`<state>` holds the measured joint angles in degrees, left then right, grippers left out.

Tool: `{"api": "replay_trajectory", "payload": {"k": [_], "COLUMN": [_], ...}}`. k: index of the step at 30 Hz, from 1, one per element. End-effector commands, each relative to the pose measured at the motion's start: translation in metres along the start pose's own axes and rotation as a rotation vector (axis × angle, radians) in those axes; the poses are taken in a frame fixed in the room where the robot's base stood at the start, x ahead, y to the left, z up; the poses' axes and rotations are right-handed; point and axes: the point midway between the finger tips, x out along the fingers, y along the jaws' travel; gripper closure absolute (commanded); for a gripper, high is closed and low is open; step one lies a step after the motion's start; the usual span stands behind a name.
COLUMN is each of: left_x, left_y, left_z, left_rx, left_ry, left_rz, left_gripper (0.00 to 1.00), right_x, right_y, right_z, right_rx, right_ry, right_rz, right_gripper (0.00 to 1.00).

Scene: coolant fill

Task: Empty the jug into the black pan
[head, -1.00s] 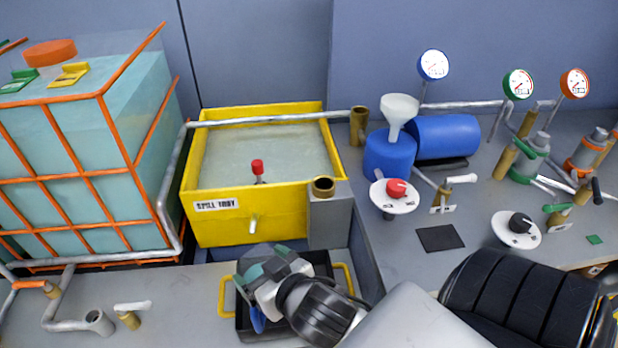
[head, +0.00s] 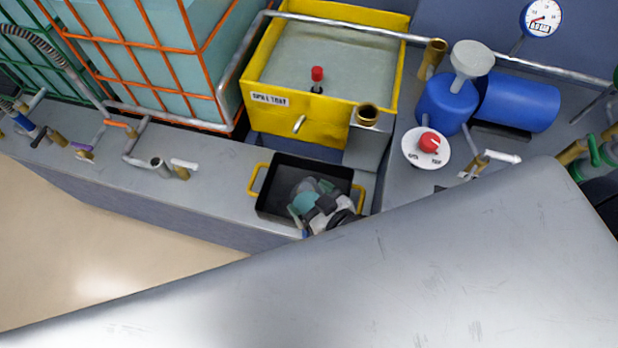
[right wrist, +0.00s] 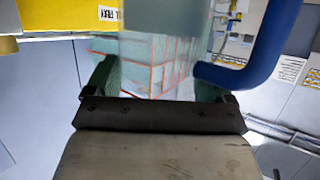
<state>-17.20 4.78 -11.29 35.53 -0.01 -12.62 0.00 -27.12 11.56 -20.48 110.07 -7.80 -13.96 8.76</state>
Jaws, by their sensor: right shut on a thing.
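The black pan (head: 280,181) with yellow handles sits on the grey bench below the yellow spill tray in the head view. My right gripper (head: 311,200) is over the pan's front right part and hides that part. It is shut on the jug, which is clear with a blue handle. In the right wrist view the jug's greyish body (right wrist: 165,18) stands between my green fingers, with its blue handle (right wrist: 245,62) at the right. In the head view the jug is mostly hidden. Its tilt and contents I cannot tell. My left gripper is not in view.
The yellow spill tray (head: 268,116) with a red-topped valve and a brass cup (head: 367,114) stand behind the pan. A caged tank (head: 150,60) is at the left. A blue container (head: 447,103) with a funnel stands right. My grey arm fills the lower foreground.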

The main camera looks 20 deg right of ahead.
Motion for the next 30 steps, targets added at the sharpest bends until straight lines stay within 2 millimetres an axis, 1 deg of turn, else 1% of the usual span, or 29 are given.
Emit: {"api": "replay_trajectory", "payload": {"k": [1, 6, 9, 16, 24, 30], "left_x": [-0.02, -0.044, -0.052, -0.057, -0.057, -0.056], "left_y": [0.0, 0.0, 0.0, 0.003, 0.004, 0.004], "left_z": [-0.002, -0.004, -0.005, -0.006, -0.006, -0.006], "left_rx": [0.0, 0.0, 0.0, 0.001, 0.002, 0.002], "left_ry": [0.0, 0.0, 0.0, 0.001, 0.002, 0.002], "left_rz": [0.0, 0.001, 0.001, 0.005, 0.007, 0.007], "left_gripper": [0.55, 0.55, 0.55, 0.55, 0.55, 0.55], "right_x": [-0.007, -0.018, -0.023, -0.028, -0.027, -0.022], "right_y": [-0.007, -0.025, -0.033, -0.039, -0.039, -0.035], "right_z": [-0.004, 0.011, 0.018, 0.027, 0.027, 0.03], "right_rx": [-0.003, -0.018, -0.025, -0.03, -0.028, -0.003], "right_ry": [-0.002, 0.006, 0.009, 0.013, 0.012, -0.017], "right_rz": [-0.017, -0.056, -0.068, -0.078, -0.078, -0.089], "right_gripper": [0.76, 0.76, 0.76, 0.76, 0.76, 0.76]}}
